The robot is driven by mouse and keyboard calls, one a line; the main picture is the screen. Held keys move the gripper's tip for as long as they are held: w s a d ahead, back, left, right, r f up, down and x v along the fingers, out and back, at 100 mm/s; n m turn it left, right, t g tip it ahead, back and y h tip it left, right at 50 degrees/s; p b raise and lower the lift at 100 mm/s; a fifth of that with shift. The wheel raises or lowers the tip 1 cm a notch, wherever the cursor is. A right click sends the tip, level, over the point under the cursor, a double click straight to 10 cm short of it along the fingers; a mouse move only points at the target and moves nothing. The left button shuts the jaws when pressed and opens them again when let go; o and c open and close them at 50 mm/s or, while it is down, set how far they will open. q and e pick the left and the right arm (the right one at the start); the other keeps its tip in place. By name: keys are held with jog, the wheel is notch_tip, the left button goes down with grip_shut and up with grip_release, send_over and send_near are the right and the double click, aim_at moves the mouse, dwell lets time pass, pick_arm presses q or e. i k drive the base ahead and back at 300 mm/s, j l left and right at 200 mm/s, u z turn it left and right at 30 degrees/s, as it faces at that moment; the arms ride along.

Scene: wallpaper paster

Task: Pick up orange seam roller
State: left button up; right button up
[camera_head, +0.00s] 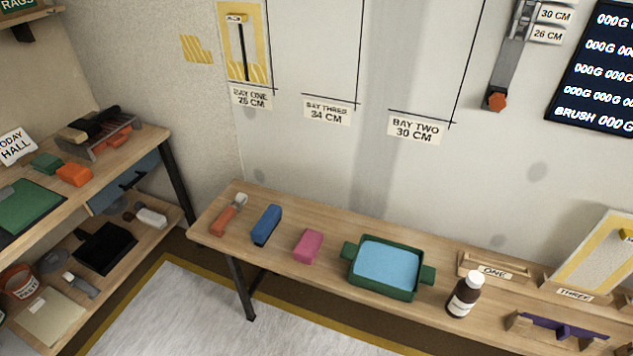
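An orange-handled tool with a pale roller-like end, which looks like the orange seam roller (225,219), lies at the left end of the long wooden bench (330,276). Its handle points toward the front left and its pale end toward the back right. A blue block (266,225) lies just to its right, apart from it. Neither of my grippers is in view.
Along the bench are a pink block (308,246), a green tray (348,268) with blue inside, and a brown bottle (464,295). A wooden shelf unit (150,140) stands at left. A pale floor sheet (190,315) lies in front.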

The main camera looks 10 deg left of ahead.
aim_at(216, 229)
jog(key=u, duration=1.05)
